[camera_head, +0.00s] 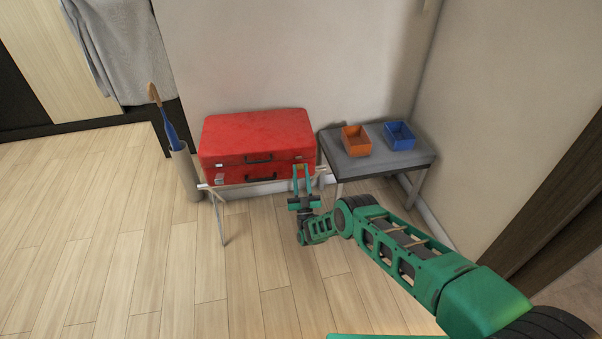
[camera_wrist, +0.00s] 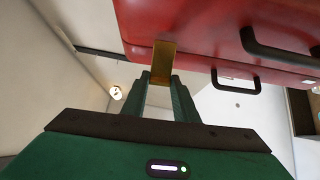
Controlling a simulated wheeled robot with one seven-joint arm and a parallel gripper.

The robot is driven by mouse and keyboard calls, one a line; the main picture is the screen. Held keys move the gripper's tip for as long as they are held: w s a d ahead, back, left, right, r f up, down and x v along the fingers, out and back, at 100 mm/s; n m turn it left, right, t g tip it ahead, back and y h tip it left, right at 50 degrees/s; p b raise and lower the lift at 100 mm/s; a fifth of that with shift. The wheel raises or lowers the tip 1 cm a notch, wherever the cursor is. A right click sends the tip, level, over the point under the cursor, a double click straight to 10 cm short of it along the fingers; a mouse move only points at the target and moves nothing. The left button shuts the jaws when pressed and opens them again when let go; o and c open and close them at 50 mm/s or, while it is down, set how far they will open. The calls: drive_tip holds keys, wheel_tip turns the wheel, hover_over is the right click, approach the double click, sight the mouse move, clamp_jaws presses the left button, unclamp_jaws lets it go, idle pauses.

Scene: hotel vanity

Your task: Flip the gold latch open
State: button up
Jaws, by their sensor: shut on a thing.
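A red case (camera_head: 257,137) lies closed on a small folding stand against the wall. The gold latch (camera_wrist: 163,62) shows in the wrist view, hanging from the case's edge between my fingertips. My gripper (camera_head: 302,168) is at the right part of the case's front, and in the wrist view (camera_wrist: 161,78) its two green fingers are shut on the gold latch. A pale second latch (camera_head: 219,170) shows at the front left of the case. Dark handles (camera_head: 258,159) sit on its front, and they also show in the wrist view (camera_wrist: 236,81).
A grey bench (camera_head: 399,158) stands right of the case, holding an orange box (camera_head: 356,140) and a blue box (camera_head: 399,135). The wooden floor in front is clear.

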drive_tip(key=shift+f+t+y, duration=0.3)
drive_tip(key=shift+f, duration=0.15)
idle(0.3)
